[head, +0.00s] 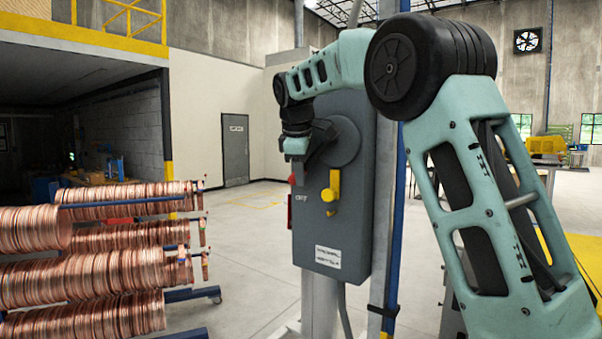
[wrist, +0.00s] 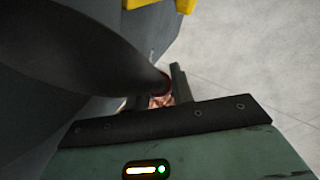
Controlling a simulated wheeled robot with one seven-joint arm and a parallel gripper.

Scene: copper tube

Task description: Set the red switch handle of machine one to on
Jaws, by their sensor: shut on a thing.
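The grey switch box of the machine (head: 345,225) stands upright on a post in the middle of the head view, with a round disc (head: 343,140) on its upper front. My gripper (head: 303,162) is at the upper left of the box front, beside the disc. In the wrist view, a dark lever runs from the left to a reddish end (wrist: 165,82) between the fingers of my gripper (wrist: 160,93). My gripper is shut on this handle. In the head view a small red part (head: 292,180) shows just below my gripper; most of the handle is hidden.
A yellow lever (head: 333,186) sticks out from the box below the disc. A rack of copper coils (head: 100,260) stands at the left. A blue upright (head: 398,200) stands right behind the box. The floor (head: 250,250) between rack and box is clear.

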